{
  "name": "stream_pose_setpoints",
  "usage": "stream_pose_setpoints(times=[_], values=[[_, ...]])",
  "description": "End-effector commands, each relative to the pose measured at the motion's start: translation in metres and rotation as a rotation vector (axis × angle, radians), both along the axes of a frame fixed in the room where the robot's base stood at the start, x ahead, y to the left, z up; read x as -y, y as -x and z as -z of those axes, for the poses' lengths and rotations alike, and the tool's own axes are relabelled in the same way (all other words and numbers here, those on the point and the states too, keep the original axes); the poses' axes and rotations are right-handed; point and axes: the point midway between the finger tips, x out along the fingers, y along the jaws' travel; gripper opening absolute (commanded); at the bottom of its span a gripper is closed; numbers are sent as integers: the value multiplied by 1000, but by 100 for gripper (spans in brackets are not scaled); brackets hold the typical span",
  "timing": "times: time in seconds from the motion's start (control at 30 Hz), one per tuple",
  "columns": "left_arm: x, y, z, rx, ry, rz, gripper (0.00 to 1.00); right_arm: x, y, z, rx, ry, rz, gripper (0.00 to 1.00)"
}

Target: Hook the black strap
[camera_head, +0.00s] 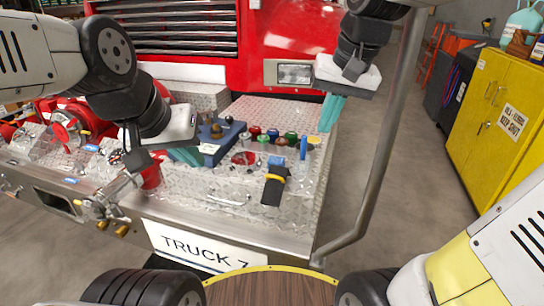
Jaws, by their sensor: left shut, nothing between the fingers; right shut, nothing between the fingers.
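The black strap (272,192) hangs over the front of the diamond-plate bumper (225,187), right of its middle. A yellow band crosses its upper part, and its top end lies near the bumper's top edge. I cannot make out what it fastens to. My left gripper (187,157) has teal fingers and is shut and empty, over the bumper to the left of the strap. My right gripper (331,114) is shut and empty, raised above the bumper's right end, up and to the right of the strap, with its teal fingers pointing down.
A row of coloured valve knobs (290,137) and a blue upright part (303,147) stand on the bumper near the strap. A blue panel (222,143) lies beside my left gripper. A grey pole (385,135) rises at the right. A yellow cabinet (500,115) stands farther right.

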Motion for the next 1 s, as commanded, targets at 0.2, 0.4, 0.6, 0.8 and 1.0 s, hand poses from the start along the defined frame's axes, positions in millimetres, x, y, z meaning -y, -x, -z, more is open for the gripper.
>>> stream_pose_setpoints(times=[0.2, 0.4, 0.6, 0.8, 1.0], values=[[0, 0, 0, 0, 0, 0, 0, -37, -68, 4, -216, 32, 70, 0], [0, 0, 0, 0, 0, 0, 0, -75, -118, 27, -392, 89, 152, 0], [0, 0, 0, 0, 0, 0, 0, -101, -145, 50, -497, 140, 213, 0], [0, 0, 0, 0, 0, 0, 0, -108, -149, 61, -526, 157, 231, 0], [0, 0, 0, 0, 0, 0, 0, -107, -141, 89, -529, 158, 230, 0]])
